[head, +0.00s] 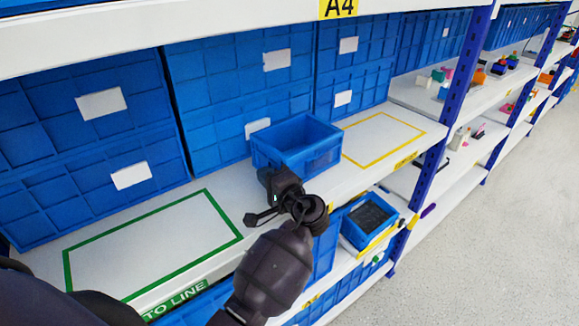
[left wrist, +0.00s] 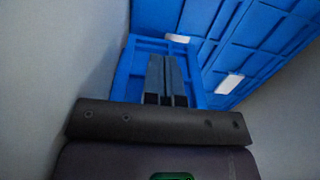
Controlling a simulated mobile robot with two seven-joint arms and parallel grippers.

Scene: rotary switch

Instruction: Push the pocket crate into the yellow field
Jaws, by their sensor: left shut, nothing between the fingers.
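The pocket crate (head: 301,146) is a small open blue box on the white shelf, between the green-outlined field (head: 152,240) and the yellow field (head: 384,138). It stands upright, just left of the yellow outline, and looks empty. My left gripper (head: 270,176) is at the crate's near left side in the head view. In the left wrist view the shut fingers (left wrist: 166,80) lie in front of the crate's blue wall (left wrist: 130,75), very close to it; I cannot tell whether they touch. My right gripper is not in view.
Large blue bins (head: 240,85) line the back of the shelf. A blue upright post (head: 428,165) stands right of the yellow field. A lower shelf holds another blue crate with dark contents (head: 369,218). The shelf surface inside the yellow outline is clear.

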